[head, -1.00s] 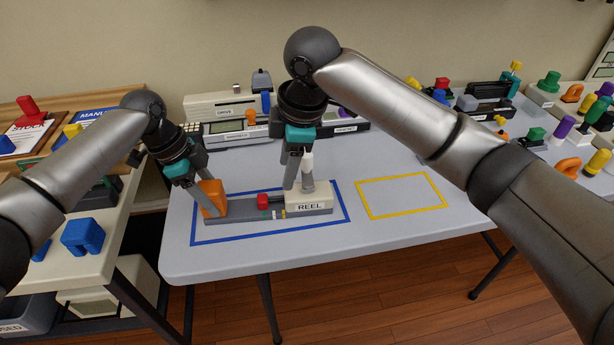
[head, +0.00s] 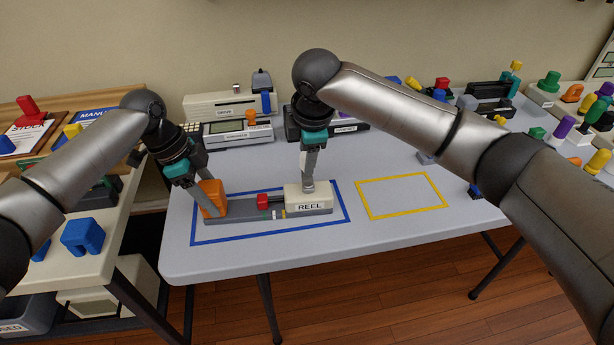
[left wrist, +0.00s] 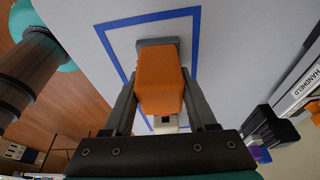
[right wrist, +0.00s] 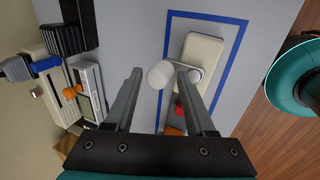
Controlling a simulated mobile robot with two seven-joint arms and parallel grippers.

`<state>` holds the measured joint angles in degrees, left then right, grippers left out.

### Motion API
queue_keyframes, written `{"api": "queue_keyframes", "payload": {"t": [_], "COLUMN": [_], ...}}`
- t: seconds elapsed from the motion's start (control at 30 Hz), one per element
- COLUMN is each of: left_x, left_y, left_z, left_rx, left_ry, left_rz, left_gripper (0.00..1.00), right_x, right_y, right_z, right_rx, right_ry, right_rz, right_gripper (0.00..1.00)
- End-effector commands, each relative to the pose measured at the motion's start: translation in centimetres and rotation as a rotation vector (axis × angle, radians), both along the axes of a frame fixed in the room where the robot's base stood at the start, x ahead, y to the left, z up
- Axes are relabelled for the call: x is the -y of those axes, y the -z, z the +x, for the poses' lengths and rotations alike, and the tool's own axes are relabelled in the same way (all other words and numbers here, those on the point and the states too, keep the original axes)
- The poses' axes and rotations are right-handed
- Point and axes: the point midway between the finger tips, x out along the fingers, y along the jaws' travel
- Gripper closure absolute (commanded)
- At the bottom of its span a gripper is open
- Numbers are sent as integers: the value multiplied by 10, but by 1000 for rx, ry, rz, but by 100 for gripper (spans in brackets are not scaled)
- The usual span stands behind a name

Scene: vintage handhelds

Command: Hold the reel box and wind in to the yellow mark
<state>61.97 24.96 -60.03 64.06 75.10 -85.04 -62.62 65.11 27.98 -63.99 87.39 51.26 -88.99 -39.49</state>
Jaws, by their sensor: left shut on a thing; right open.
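The reel box lies inside the blue outline; its cream housing labelled REEL (head: 308,201) sits at the right end of a grey base (head: 235,209). My left gripper (head: 213,208) is shut on its orange block (head: 211,194) at the left end; the block also fills the left wrist view (left wrist: 160,88). A red slider (head: 262,201) stands mid-base, left of the housing. A small yellow mark (head: 284,213) shows on the base's front. My right gripper (head: 308,180) is open above the housing. In the right wrist view, the white crank knob (right wrist: 160,74) lies between its fingertips, with gaps.
An empty yellow outline (head: 402,195) lies on the table right of the reel box. Several old devices, including the DRIVE unit (head: 228,104), stand along the back. More coloured-knob devices crowd the right side. A side table with a blue block (head: 82,236) is at left.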

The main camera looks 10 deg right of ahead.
Motion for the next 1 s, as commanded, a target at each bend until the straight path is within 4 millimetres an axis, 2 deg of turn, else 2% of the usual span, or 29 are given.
{"api": "queue_keyframes", "payload": {"t": [0.03, 0.2, 0.57, 0.6, 1.0], "left_x": [-1, -1, -1, -1, 0], "left_y": [7, 7, 7, 7, 6], "left_z": [-4, -4, -4, -4, -5], "left_rx": [-11, -11, -12, -13, -14], "left_ry": [3, 3, 7, 8, 12], "left_rz": [8, 8, 9, 8, 7], "left_gripper": [100, 100, 100, 100, 100], "right_x": [0, 0, 1, 1, 1], "right_y": [6, 17, 25, 25, 26], "right_z": [2, 6, 7, 7, 7], "right_rx": [-2, -1, -3, -4, -4], "right_ry": [0, 1, 1, 1, 3], "right_rz": [-1, -1, -2, -3, -4], "right_gripper": [45, 45, 45, 43, 88]}}
